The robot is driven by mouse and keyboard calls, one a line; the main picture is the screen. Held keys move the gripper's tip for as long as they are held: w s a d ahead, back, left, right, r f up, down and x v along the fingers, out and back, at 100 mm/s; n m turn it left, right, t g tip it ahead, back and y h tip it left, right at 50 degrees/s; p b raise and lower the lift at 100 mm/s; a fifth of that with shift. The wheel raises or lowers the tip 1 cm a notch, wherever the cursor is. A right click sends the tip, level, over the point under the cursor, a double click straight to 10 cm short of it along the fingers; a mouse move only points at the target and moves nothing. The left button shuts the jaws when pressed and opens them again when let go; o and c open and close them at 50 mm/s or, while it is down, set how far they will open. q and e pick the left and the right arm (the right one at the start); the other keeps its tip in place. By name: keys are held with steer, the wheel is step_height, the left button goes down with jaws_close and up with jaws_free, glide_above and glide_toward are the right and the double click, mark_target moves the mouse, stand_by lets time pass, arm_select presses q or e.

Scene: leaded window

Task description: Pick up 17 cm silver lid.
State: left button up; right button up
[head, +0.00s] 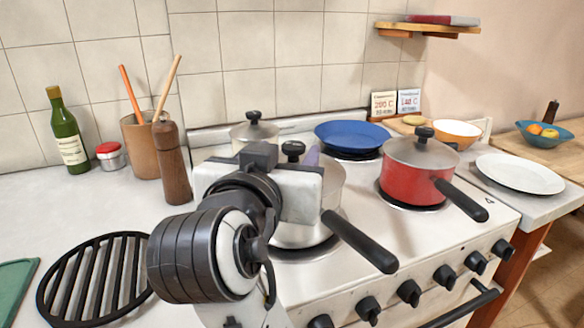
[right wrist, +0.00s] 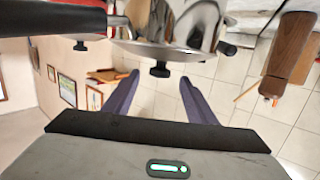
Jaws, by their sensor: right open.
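A silver lid with a black knob (head: 293,148) sits on the silver saucepan (head: 330,188) at the front left of the stove, mostly hidden behind my right gripper in the head view. My right gripper (head: 308,157) is just above that lid, its purple fingers partly hidden. In the right wrist view, the fingers of my right gripper (right wrist: 160,78) are spread and empty, with the black knob (right wrist: 160,70) showing between their tips. Contact cannot be told. The shiny lid (right wrist: 165,52) shows behind the knob. My left gripper is not in view.
A red pot (head: 408,180) with a lid stands to the right, and a lidded pot (head: 254,132) and blue plate (head: 352,134) are behind. The saucepan's black handle (head: 360,242) points toward the front. A pepper mill (head: 172,160) and black trivet (head: 95,280) are left.

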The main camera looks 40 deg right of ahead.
mark_target(293, 145)
steer(key=x, duration=0.5)
steer(key=shift+d, duration=0.1)
steer(key=shift+r, duration=0.1)
steer(key=c, duration=1.2)
steer(key=shift+c, duration=0.2)
